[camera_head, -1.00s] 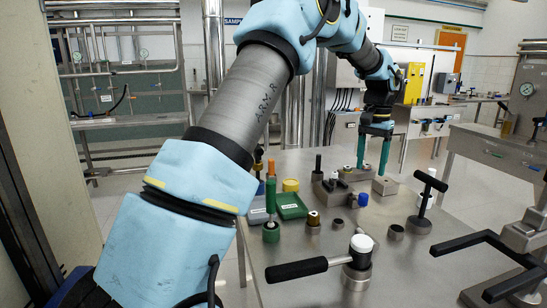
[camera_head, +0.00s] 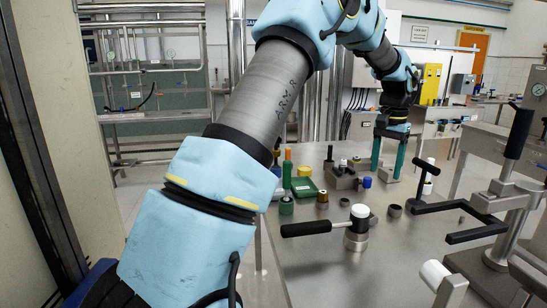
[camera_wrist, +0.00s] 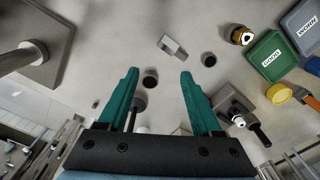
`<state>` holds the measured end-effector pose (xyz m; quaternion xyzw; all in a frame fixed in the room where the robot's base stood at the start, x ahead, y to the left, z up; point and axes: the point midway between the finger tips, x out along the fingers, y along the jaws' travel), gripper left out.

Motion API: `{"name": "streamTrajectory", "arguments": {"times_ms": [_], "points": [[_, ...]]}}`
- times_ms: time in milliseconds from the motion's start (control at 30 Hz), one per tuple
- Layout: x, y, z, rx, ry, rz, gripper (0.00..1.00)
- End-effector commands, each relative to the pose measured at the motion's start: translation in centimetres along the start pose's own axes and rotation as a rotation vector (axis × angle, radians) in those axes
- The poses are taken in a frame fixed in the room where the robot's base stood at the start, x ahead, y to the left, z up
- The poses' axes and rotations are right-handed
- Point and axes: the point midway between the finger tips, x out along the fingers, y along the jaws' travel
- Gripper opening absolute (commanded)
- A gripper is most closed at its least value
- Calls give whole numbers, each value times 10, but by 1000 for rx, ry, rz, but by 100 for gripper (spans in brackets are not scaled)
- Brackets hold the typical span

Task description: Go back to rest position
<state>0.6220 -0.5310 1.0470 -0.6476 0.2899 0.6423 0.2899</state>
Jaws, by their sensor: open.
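My gripper (camera_head: 389,157) shows in the head view near the far right part of the metal table (camera_head: 330,270), with its teal fingers pointing down. In the wrist view my gripper (camera_wrist: 157,82) is open, its two teal fingers spread wide apart with nothing held between them. Small dark cups (camera_wrist: 150,80) stand on the table below and beyond the fingertips.
A black-handled tool with a white cap (camera_head: 357,222) stands at the table's middle. A grey block fixture (camera_head: 343,180) is near my gripper. Metal apparatus with black bars (camera_head: 500,215) stands at right.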

Motion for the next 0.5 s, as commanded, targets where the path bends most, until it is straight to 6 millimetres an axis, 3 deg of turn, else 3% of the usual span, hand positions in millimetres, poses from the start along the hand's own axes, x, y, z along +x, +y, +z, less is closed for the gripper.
{"name": "streamTrajectory", "arguments": {"times_ms": [267, 500], "points": [[5, -31, 32, -68, 9, -6, 66], [14, -73, 86, -178, 27, -16, 66]]}}
